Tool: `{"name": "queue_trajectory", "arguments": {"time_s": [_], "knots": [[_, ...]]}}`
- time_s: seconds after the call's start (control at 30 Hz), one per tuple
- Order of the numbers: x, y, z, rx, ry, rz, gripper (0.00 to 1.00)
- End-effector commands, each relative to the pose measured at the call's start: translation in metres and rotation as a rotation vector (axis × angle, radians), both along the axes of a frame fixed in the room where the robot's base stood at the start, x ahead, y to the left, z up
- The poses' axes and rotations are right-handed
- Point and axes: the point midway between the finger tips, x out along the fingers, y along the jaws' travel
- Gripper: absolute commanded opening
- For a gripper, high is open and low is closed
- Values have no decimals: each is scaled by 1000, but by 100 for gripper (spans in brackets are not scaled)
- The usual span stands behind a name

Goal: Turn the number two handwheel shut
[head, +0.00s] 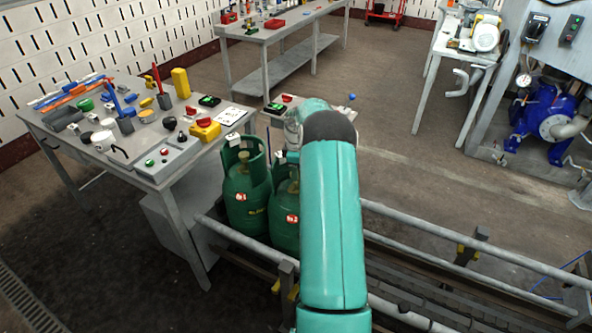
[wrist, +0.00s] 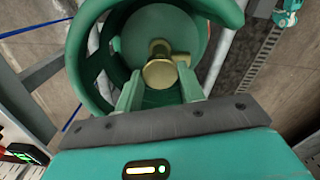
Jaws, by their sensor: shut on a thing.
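Two green gas cylinders stand upright side by side in the head view. The left cylinder (head: 245,190) is mostly in sight; the right cylinder (head: 284,215) is partly hidden by my arm. Each has a red label too small to read surely. In the wrist view a green collar (wrist: 87,60) curves around a brass valve with a round brass handwheel (wrist: 160,74). My gripper (wrist: 158,82) is inside the collar, its two green fingers on either side of the handwheel and shut on it. In the head view my arm hides the gripper and the handwheel.
A conveyor with metal rails (head: 465,255) runs past the cylinders to the right. A table (head: 150,165) crowded with tools and switches stands close on the left. A blue pump (head: 540,118) is at the far right. The floor beyond the conveyor is clear.

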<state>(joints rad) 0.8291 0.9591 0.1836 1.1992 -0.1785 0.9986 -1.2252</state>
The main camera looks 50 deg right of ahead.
Motion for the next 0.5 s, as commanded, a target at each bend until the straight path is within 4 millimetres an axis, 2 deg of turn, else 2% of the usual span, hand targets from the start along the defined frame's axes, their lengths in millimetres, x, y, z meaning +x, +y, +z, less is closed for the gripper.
{"name": "queue_trajectory", "arguments": {"time_s": [0.27, 0.5], "knots": [[0, 0, 1, -1, 0, -125, 16], [0, 0, 1, -2, 1, -324, 16]]}}
